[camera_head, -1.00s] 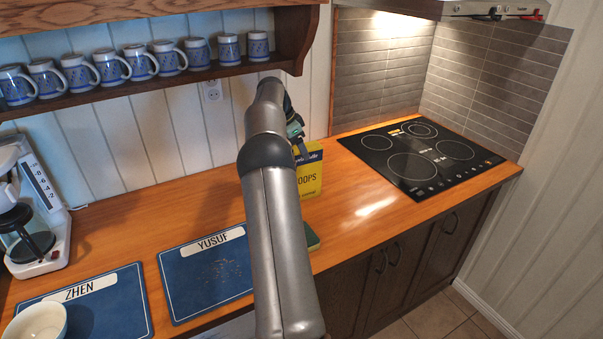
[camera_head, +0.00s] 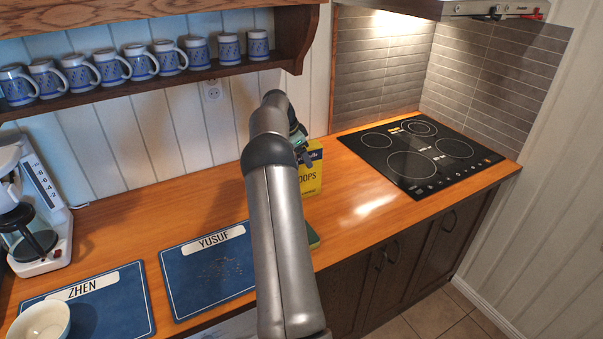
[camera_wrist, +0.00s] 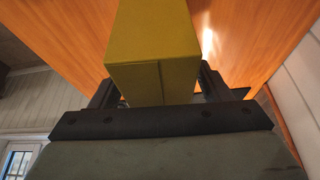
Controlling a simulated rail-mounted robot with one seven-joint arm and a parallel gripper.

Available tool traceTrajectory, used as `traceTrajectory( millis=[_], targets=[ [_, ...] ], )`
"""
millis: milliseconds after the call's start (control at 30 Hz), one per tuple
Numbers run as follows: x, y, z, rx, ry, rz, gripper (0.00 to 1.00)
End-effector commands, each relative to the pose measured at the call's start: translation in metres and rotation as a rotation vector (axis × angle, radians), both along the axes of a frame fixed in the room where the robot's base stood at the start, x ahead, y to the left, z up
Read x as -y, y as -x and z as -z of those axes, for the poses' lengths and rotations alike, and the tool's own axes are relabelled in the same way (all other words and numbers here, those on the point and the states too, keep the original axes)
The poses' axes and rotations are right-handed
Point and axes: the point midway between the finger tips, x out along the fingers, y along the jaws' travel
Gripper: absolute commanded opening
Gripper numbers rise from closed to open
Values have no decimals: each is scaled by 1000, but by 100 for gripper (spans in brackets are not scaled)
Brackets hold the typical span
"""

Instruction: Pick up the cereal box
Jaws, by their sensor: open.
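The cereal box (camera_head: 311,174) is yellow with a dark blue top band and stands upright on the wooden counter, left of the cooktop. My arm hides its left part in the head view. In the wrist view the yellow box (camera_wrist: 153,50) lies between the two dark fingers of my gripper (camera_wrist: 155,92), one on each side. The gripper is open, and a gap shows beside the right finger. In the head view the gripper (camera_head: 304,150) is at the upper part of the box, partly hidden by the arm.
A black cooktop (camera_head: 420,155) lies right of the box. Blue placemats (camera_head: 207,285) and a white bowl (camera_head: 40,322) are at the front left. A coffee maker (camera_head: 38,215) stands far left. A shelf of mugs (camera_head: 137,62) hangs above.

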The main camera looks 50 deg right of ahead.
Motion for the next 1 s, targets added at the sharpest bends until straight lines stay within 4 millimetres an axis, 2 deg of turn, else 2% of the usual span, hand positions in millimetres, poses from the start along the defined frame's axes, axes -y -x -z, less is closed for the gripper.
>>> traceTrajectory(
  millis=[300, 500, 567, 1000],
  targets=[
    [0, 0, 1, 0, 0, 0, 71],
    [0, 0, 1, 0, 0, 0, 15],
    [0, 0, 1, 0, 0, 0, 0],
    [1, 0, -8, 1, 4, 1, 0]
  ],
)
